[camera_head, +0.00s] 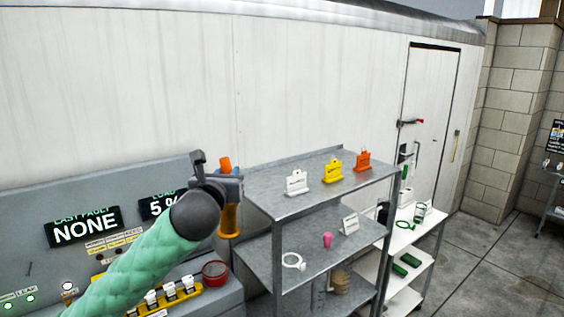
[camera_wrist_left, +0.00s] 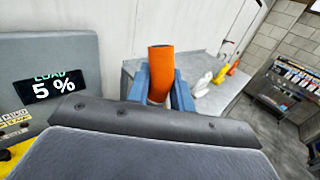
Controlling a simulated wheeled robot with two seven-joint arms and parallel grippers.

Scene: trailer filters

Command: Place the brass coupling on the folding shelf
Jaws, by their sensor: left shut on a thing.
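My left gripper (camera_head: 222,188) is in front of the wall, at the near left corner of the grey metal shelf unit. It is shut on an orange cylinder (camera_head: 225,163), whose amber lower part (camera_head: 229,222) hangs below the jaws. In the left wrist view the orange cylinder (camera_wrist_left: 160,68) stands between two blue fingers (camera_wrist_left: 160,88). I cannot tell whether it is the brass coupling. A tan ribbed piece (camera_head: 340,282) sits low in the grey unit. A white shelf stand (camera_head: 424,252) is right of the unit; I cannot tell which one is the folding shelf. My right gripper is not in view.
The grey unit's top (camera_head: 300,204) bears white, yellow (camera_head: 332,170) and orange tag stands. Its middle shelf holds a white ring (camera_head: 293,261) and a pink piece (camera_head: 327,240). A control panel (camera_head: 120,215) is at left. Floor is clear at right.

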